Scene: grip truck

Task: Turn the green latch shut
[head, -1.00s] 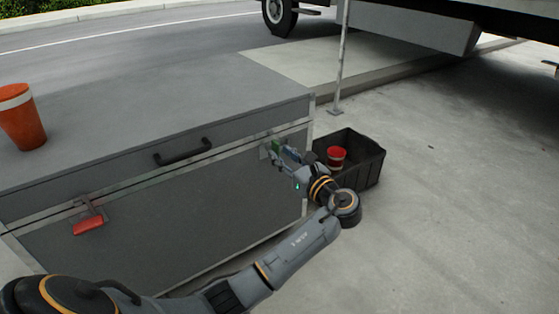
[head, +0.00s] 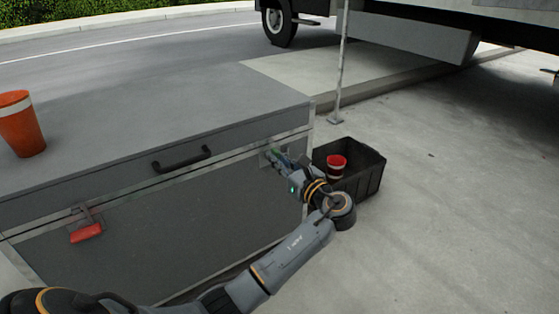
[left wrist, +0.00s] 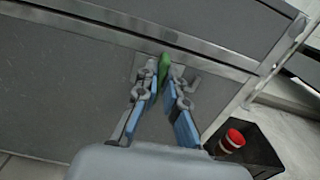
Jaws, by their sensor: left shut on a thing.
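The green latch (left wrist: 164,68) is on the front of a grey chest (head: 150,220), near its right end, just under the lid seam. In the left wrist view its handle points roughly upright, a little tilted, between my fingertips. My left gripper (left wrist: 163,88) is shut on the green latch, one finger on each side. In the head view my left gripper (head: 276,157) hides most of the latch. A red latch (head: 86,233) is on the left part of the chest front. My right gripper is in neither view.
A black handle (head: 182,160) sticks out from the chest lid. An orange cup (head: 21,128) stands on top. A dark crate (head: 365,180) holding a red-and-white cup (head: 336,164) stands right of the chest. A thin post (head: 341,65) and a truck (head: 420,35) are behind.

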